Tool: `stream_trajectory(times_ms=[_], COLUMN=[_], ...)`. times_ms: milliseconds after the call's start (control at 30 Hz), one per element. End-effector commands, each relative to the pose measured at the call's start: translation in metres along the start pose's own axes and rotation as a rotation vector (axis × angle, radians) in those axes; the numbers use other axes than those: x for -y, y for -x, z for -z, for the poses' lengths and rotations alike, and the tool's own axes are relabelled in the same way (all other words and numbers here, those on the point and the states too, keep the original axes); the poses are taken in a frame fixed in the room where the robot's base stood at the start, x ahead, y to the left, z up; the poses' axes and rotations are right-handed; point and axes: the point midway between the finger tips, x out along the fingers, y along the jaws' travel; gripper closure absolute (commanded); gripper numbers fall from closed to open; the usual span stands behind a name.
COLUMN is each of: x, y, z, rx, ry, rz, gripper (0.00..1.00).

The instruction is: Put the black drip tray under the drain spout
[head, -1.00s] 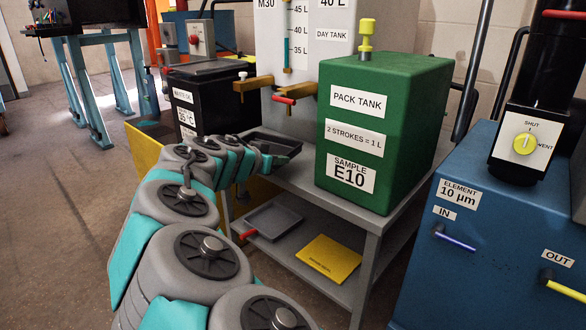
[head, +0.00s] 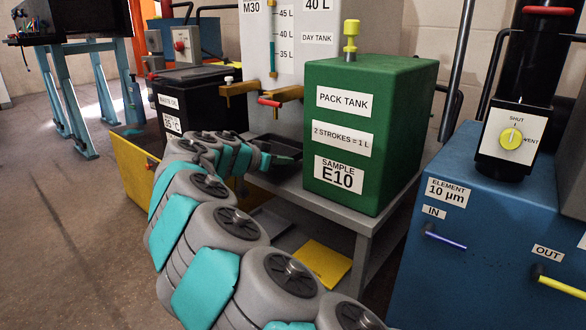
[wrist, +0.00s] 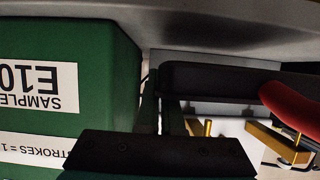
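The black drip tray (head: 284,147) is beside the green tank, at the level of the grey bench top and below the brass tap with its red lever (head: 269,102). Its near left part is hidden by my arm. In the wrist view, which is upside down, the tray (wrist: 215,80) is a dark slab at the fingertips. My gripper (wrist: 162,105) appears closed on the tray's edge; the grip itself is dark. The red lever (wrist: 290,105) and brass parts (wrist: 208,128) show at the right there. Whether the tray touches the bench is unclear.
The green pack tank (head: 365,130) stands close to the tray's right. A black box (head: 190,90) stands left. On the lower shelf are a grey tray (head: 270,222), partly hidden, and a yellow plate (head: 322,262). A blue filter unit (head: 470,215) is at the right.

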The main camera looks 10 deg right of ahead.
Motion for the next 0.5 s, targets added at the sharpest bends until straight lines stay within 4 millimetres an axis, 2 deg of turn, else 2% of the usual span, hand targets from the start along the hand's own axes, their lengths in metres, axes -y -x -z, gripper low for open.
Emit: stream_trajectory(times_ms=[100,200,367,500], x=[0.001,0.001,0.001,0.002], y=[-0.025,-0.036,-0.042,-0.047], z=[0.006,0.009,0.009,-0.006], rx=[0.004,0.004,0.001,0.001], ry=[-0.001,0.000,0.000,0.003], rz=[-0.003,-0.003,-0.003,-0.001], gripper=[1.00,1.00,1.00,1.00])
